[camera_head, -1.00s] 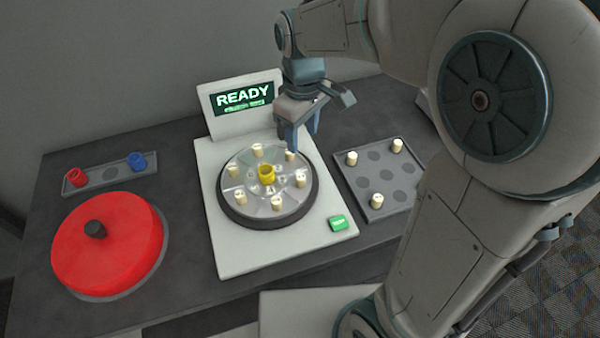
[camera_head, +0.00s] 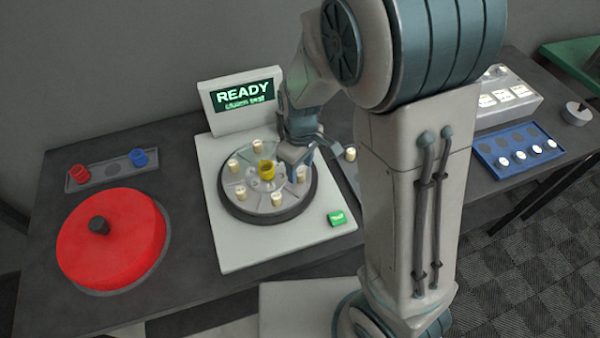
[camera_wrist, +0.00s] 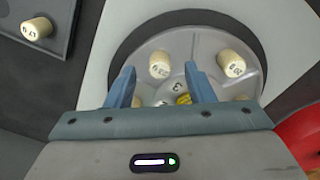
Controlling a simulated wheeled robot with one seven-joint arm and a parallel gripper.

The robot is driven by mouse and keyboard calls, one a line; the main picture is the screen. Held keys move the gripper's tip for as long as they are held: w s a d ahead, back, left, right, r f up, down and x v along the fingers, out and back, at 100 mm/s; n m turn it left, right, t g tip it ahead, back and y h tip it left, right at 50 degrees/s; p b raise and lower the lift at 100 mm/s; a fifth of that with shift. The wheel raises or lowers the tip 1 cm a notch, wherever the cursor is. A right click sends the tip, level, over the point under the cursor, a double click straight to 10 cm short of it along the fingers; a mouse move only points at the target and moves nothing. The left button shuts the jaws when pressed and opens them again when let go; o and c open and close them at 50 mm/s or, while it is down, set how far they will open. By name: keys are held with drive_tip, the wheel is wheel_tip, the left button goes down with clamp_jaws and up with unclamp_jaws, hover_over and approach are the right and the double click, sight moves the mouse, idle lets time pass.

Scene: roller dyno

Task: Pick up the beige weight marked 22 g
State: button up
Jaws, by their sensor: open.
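Several beige weights stand around a round rotor (camera_head: 240,208) with a yellow hub (camera_head: 266,170). In the wrist view my gripper (camera_wrist: 159,67) is open over the rotor's edge, its blue fingers apart. A beige weight (camera_wrist: 160,65) shows between the fingertips; its dark marking is too blurred to read surely. Another beige weight (camera_wrist: 231,64) stands just right of the right finger, its marking also unclear. In the head view my gripper (camera_head: 296,158) is over the rotor's right side, close to a weight (camera_head: 302,174). I cannot tell for sure which weight is marked 22 g.
A weight tray (camera_wrist: 55,48) lies beside the rotor's white base (camera_head: 228,250); my arm hides most of it in the head view. A READY screen (camera_head: 242,95) stands behind. A green button (camera_head: 337,218) is at the base's front right, a red lid (camera_head: 120,250) at left.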

drive_tip(key=shift+f, duration=0.65)
drive_tip(key=c, duration=1.1)
drive_tip(key=shift+o, duration=0.2)
